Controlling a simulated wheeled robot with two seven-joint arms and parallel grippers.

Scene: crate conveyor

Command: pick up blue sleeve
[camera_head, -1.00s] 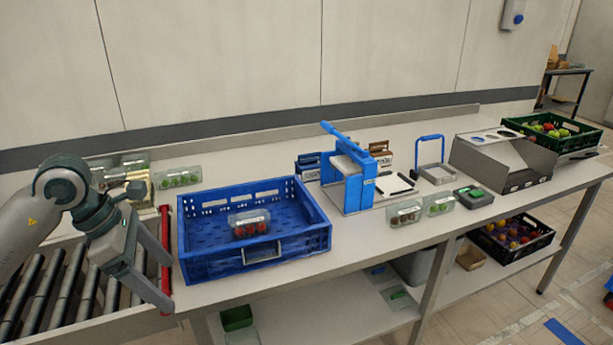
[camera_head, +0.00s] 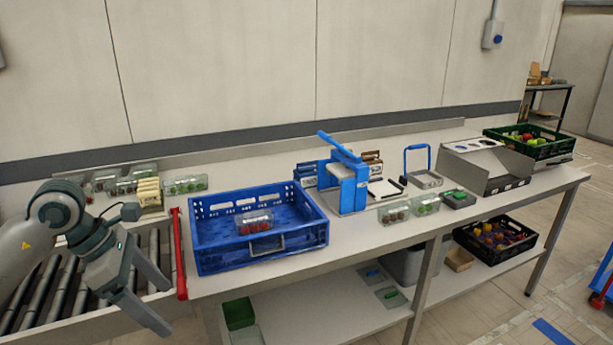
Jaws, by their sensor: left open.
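What looks like the blue sleeve (camera_head: 306,174) stands on the bench behind the blue crate's right back corner, just left of the blue press. The press partly hides it, and it is small in view. My left gripper (camera_head: 167,307) is open and empty at the lower left, in front of the roller conveyor's end and left of the blue crate. It is well apart from the sleeve, with the crate between them. My right gripper is out of view.
The blue crate (camera_head: 262,257) holds a clear punnet (camera_head: 254,222) of red fruit. The blue press (camera_head: 347,190) stands right of the sleeve. A red bar (camera_head: 178,255) edges the conveyor (camera_head: 70,285). More punnets (camera_head: 186,185) and tan sleeves (camera_head: 149,193) stand behind.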

